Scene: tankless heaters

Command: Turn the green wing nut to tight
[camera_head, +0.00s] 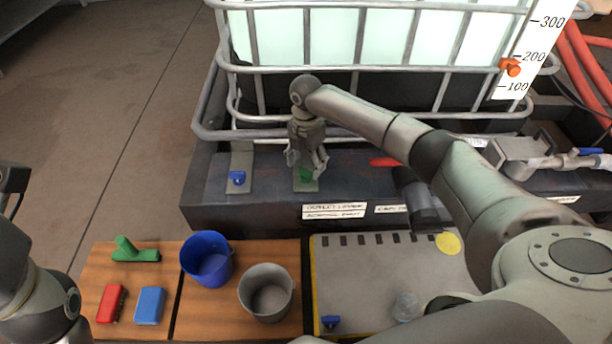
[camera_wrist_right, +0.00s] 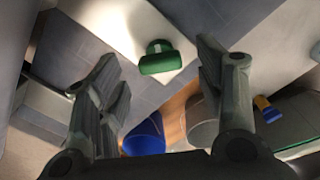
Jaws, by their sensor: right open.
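The green wing nut (camera_head: 305,175) sits on a light plate on the dark ledge in front of the caged tank. The fingers partly hide it in the head view. My right gripper (camera_head: 307,165) points down just above it, fingers spread. In the right wrist view the green wing nut (camera_wrist_right: 160,58) shows whole on its pale plate, between the two open fingers of my right gripper (camera_wrist_right: 160,75) and apart from both. Part of my left arm shows at the left edge of the head view, but its fingers do not show.
A blue wing nut (camera_head: 237,178) stands on a plate to the left. A red handle (camera_head: 384,162) lies right of the gripper. A blue bucket (camera_head: 207,260), a grey bucket (camera_head: 267,292) and sponges and a green brush (camera_head: 136,251) are on the wooden boards in front.

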